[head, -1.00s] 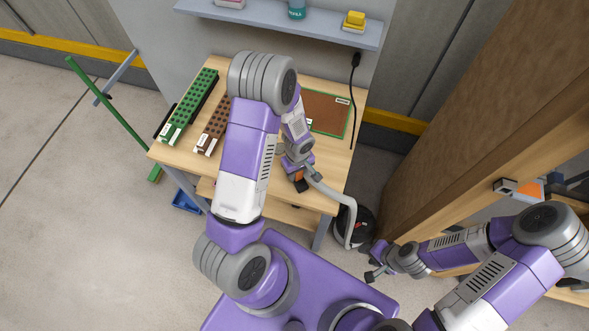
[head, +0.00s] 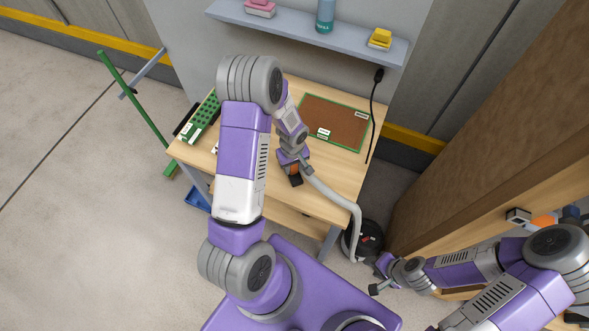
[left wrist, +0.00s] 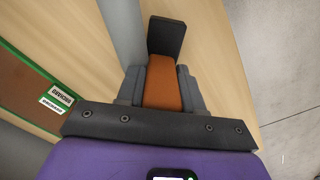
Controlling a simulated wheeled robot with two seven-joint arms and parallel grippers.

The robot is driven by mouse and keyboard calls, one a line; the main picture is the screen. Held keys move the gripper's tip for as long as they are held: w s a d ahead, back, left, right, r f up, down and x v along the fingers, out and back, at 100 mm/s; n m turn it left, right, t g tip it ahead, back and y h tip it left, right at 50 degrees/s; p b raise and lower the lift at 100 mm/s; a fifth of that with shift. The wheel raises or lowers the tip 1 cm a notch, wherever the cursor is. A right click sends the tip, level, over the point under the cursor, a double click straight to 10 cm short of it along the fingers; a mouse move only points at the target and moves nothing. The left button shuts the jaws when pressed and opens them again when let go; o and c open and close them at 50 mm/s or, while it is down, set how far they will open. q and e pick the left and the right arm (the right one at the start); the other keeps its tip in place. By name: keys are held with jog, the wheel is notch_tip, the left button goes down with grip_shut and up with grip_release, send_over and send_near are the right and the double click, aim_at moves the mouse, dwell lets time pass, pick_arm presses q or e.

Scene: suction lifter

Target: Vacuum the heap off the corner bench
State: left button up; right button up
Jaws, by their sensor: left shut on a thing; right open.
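My left gripper (head: 292,170) is shut on the orange grip of the vacuum's nozzle (left wrist: 163,88), just above the wooden bench (head: 338,200). In the left wrist view the orange grip sits between the grey fingers, with a dark end piece beyond. A grey hose (head: 335,196) runs from there to the round dark vacuum (head: 370,238) on the floor. A brown board with a green border (head: 335,122) lies on the bench's right side and shows labels. I cannot make out a heap; my left arm hides part of the bench. My right gripper (head: 379,276) is open and empty near the vacuum.
A green studded block (head: 200,120) lies at the bench's left. A shelf (head: 300,32) above holds a teal bottle (head: 325,15), a yellow item (head: 380,38) and a pink item (head: 260,8). A black cord hangs at the bench's right. Tall brown wooden furniture (head: 490,130) stands at right.

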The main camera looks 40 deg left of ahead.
pick_arm(q)
jog(key=shift+s+r+p, duration=0.1)
jog(key=shift+r+p, duration=1.55)
jog(key=shift+r, duration=1.15)
jog(key=shift+d, duration=0.1)
